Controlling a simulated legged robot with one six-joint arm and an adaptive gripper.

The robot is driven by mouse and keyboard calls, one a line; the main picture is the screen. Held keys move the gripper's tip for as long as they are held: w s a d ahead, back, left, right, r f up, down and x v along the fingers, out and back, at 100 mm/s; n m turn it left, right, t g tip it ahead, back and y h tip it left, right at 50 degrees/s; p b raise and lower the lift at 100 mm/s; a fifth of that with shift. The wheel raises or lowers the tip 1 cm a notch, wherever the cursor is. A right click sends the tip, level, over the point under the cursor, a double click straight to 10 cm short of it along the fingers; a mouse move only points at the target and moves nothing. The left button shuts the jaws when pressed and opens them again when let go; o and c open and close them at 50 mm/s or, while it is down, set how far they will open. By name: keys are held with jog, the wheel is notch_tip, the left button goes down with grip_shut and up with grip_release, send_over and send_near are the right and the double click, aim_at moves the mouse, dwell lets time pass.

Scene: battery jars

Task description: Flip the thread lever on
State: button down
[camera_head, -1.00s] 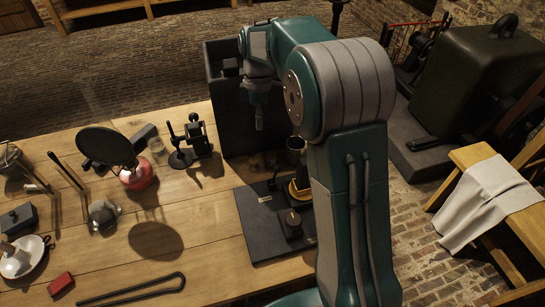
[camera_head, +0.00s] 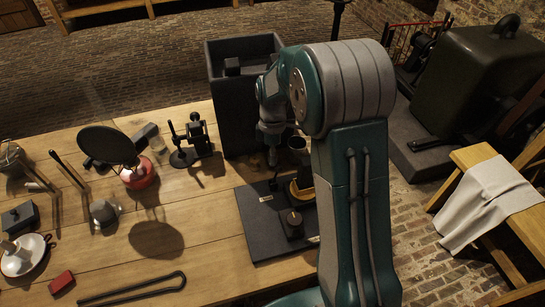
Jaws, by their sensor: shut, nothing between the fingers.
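A flat dark board (camera_head: 262,232) lies on the wooden table, partly hidden behind my arm. It carries a yellow curved part (camera_head: 302,190), a dark block with a brass knob (camera_head: 293,222) and a thin upright dark piece (camera_head: 273,184) near its back edge. I cannot tell for sure which of these is the thread lever. My gripper (camera_head: 273,159) is shut and empty, pointing down above the board's back edge, just above the thin upright piece. I see no clear contact between them.
A tall dark open box (camera_head: 232,130) stands behind my gripper. A small black stand (camera_head: 190,140) is to its left. A lamp with a round dark disc (camera_head: 107,146) and a red base is further left. A grey cup (camera_head: 298,148) stands behind the board.

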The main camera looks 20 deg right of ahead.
jog(key=shift+s+d+f, duration=0.1)
jog(key=shift+d+f, duration=0.1)
jog(key=shift+d, duration=0.3)
jog(key=shift+s+d+f, duration=0.1)
jog(key=shift+d+f, duration=0.1)
jog(key=shift+d, duration=0.25)
jog(key=shift+a, duration=0.1)
jog(key=shift+s+f, duration=0.1)
jog(key=shift+a, duration=0.3)
jog(key=shift+a, duration=0.3)
jog(key=w+a+v, duration=0.1)
jog(key=v, duration=1.2)
jog(key=shift+d+r, duration=0.2)
jog(key=shift+d, duration=0.05)
